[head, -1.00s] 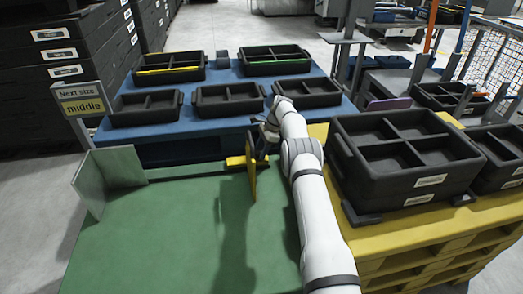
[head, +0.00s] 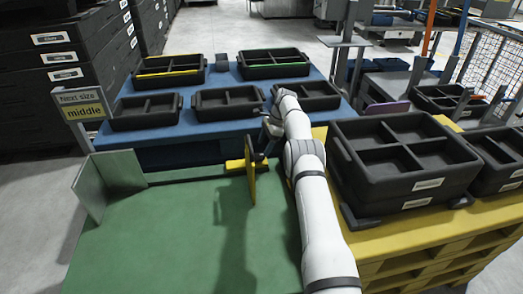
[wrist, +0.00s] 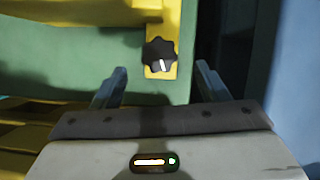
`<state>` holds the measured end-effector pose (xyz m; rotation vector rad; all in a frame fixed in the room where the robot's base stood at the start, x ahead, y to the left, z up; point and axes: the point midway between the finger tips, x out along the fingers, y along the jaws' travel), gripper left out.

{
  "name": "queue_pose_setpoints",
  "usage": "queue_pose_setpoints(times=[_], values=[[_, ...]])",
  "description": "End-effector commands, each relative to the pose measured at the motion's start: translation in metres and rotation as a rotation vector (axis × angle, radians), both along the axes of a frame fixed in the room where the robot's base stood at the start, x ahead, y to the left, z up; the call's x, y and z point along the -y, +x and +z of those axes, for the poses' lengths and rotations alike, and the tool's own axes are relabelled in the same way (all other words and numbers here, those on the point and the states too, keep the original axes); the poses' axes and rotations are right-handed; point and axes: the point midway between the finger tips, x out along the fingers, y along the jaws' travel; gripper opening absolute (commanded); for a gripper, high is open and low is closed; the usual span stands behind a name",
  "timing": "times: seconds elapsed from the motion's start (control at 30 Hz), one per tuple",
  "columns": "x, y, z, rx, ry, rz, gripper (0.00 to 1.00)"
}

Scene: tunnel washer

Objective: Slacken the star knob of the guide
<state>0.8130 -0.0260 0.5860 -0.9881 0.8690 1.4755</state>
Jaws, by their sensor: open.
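The star knob (wrist: 158,54) is black with a white mark on its face. In the wrist view it sits on a yellow block of the guide, at the edge of the green table. My gripper (wrist: 160,72) is open, with one finger to the left and one to the right of the knob and nothing between them that I can see gripped. Whether the fingers are level with the knob I cannot tell. In the head view the yellow guide plate (head: 253,184) stands upright on the green table, and my gripper (head: 270,133) is just behind it, partly hidden by my arm.
The green table (head: 160,230) is mostly clear, with a grey upright plate (head: 94,185) and rail at its left and back. Black trays stand on the blue table (head: 220,75) behind. A stacked black bin (head: 400,192) on a yellow pallet is close to the right of my arm.

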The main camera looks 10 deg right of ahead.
Motion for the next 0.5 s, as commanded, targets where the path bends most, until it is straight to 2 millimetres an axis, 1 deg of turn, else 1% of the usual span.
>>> queue_pose_setpoints(times=[0.03, 0.2, 0.33, 0.5], values=[[0.004, 0.0, 0.01, 0.001, 0.0, 0.0, 0.68], [0.01, 0.001, 0.025, -0.001, 0.0, 0.0, 0.68], [0.012, 0.001, 0.03, -0.001, 0.0, 0.0, 0.68], [0.012, 0.001, 0.03, -0.002, 0.0, 0.001, 0.68]])
